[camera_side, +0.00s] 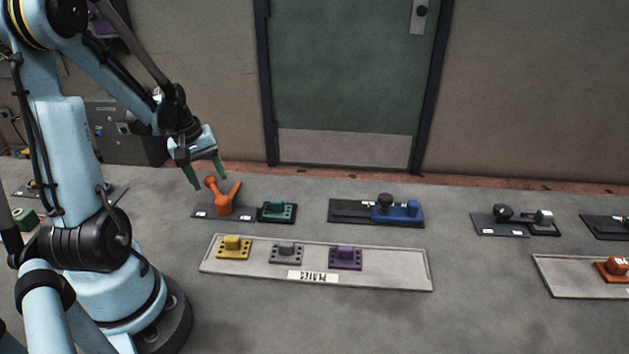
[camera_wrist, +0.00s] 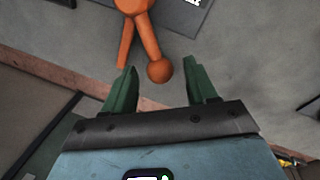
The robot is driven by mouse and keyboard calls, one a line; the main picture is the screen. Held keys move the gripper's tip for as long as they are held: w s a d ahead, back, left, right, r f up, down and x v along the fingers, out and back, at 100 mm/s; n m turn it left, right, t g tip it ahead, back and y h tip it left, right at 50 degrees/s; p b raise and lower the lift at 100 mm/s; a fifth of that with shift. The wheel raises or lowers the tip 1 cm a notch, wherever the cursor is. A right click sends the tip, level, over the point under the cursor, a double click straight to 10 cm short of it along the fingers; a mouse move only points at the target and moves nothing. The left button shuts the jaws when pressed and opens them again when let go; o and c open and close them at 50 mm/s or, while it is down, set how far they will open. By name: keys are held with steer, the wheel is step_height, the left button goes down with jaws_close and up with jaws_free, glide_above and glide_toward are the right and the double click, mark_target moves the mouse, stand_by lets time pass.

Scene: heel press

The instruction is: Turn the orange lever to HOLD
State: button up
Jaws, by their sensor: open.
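The orange lever (camera_side: 223,208) stands on a dark plate (camera_side: 209,216) with small white labels, which are too small to read. It has a round hub, one arm ending in a ball knob (camera_side: 210,181), and a second straight arm to the right. My gripper (camera_side: 207,174) is open, with its green fingers pointing down just above the knob. In the wrist view the orange knob (camera_wrist: 159,71) lies between the fingertip ends of my gripper (camera_wrist: 160,68), with gaps on both sides. Whether the fingers are low enough to straddle it, I cannot tell.
A green block (camera_side: 277,211) sits just right of the lever's plate. A grey tray (camera_side: 393,272) in front holds yellow, grey and purple blocks. A blue clamp-like fixture (camera_side: 398,213) and a black fixture (camera_side: 503,213) stand further right. A door (camera_side: 345,80) is behind.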

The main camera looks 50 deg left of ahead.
steer(key=shift+f, duration=0.3)
jaws_close()
stand_by(0.3)
